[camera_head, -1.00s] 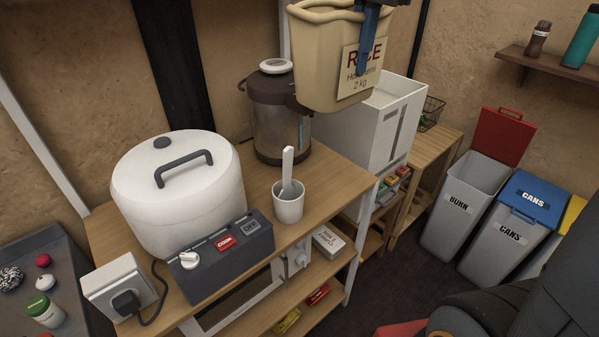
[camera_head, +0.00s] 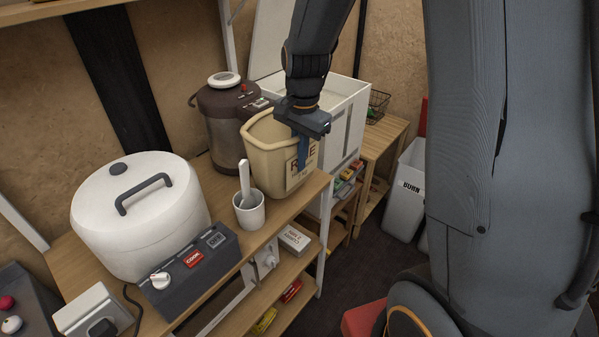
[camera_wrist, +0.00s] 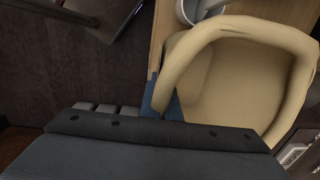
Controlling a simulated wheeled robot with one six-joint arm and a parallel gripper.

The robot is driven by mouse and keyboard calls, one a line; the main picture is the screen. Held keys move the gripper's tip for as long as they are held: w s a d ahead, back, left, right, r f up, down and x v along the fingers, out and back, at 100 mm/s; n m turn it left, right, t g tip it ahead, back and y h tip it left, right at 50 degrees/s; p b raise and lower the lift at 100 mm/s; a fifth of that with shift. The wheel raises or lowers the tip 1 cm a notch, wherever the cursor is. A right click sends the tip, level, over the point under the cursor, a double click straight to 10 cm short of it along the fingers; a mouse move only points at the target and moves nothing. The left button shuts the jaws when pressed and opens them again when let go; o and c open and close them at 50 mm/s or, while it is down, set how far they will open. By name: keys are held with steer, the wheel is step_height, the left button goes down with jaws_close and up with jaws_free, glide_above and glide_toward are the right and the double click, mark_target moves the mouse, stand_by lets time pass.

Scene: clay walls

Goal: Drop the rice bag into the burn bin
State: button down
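The rice bag (camera_head: 262,150) is a cream, open-topped bag with a RICE label, at the right end of the wooden counter. My gripper (camera_head: 303,150) is shut on its near right rim, with a blue finger over the label. The bag is upright; I cannot tell whether its base touches the counter. In the wrist view the bag's open mouth (camera_wrist: 225,85) fills the right side, and a blue finger of my gripper (camera_wrist: 165,98) is at its rim. The burn bin (camera_head: 405,198), pale grey and marked BURN, stands on the floor at right, partly hidden behind my arm.
A white cup with a spatula (camera_head: 249,211) stands just left of the bag. A brown dispenser (camera_head: 222,120) and a white open-lidded box (camera_head: 345,105) are behind it. A large white cooker (camera_head: 140,220) fills the counter's left. Dark floor lies between counter and bins.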

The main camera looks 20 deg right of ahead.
steer(key=shift+f+p, duration=0.6)
steer(key=shift+f, duration=2.3)
steer(key=shift+f, duration=0.1)
steer(key=c, duration=2)
jaws_free()
